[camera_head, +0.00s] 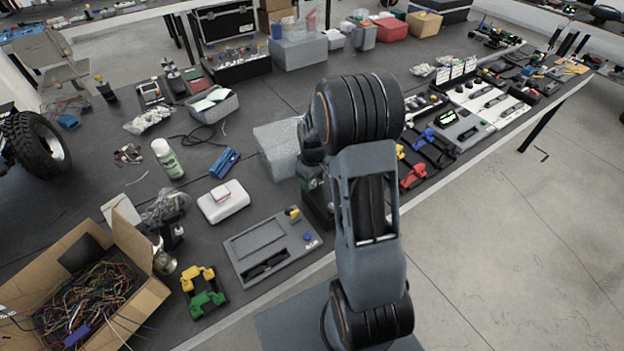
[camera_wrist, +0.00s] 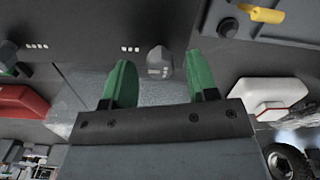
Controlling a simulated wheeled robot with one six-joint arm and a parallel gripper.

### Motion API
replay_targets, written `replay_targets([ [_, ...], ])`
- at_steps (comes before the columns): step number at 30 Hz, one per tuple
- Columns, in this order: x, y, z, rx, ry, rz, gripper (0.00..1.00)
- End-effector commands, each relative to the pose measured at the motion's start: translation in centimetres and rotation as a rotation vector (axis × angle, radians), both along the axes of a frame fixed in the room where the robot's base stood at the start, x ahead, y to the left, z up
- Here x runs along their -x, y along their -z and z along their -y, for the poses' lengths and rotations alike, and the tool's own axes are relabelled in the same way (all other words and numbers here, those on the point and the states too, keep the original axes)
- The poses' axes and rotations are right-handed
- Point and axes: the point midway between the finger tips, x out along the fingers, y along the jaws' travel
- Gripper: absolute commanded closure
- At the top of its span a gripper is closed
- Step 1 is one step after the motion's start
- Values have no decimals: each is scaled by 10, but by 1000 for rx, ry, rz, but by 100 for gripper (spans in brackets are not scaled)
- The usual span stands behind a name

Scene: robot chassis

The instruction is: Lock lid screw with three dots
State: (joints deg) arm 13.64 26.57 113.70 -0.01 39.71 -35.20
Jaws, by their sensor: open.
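In the wrist view my gripper (camera_wrist: 159,62) is open, with its two green fingers spread apart. A grey faceted screw knob (camera_wrist: 160,64) shows between the fingertips, and neither finger visibly touches it. Three light dots (camera_wrist: 130,49) are marked on the dark lid (camera_wrist: 85,35) just left of this knob. Another grey knob (camera_wrist: 8,52) is at the far left edge, beside a row of several dots (camera_wrist: 37,46). In the head view my arm hides the lid and most of the gripper.
A grey panel with a yellow handle (camera_head: 293,212) and blue button lies left of my arm. A white box (camera_head: 222,202), a translucent wrapped block (camera_head: 277,142) and red parts (camera_head: 413,176) are nearby. A cardboard box of wires (camera_head: 150,292) stands at the front left.

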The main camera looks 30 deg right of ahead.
Motion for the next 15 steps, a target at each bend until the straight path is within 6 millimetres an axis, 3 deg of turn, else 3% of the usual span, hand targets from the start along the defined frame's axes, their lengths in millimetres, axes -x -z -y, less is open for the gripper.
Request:
replay_targets([
  [11,0,4,0,0,0,0,47],
  [15,0,4,0,0,0,0,60],
])
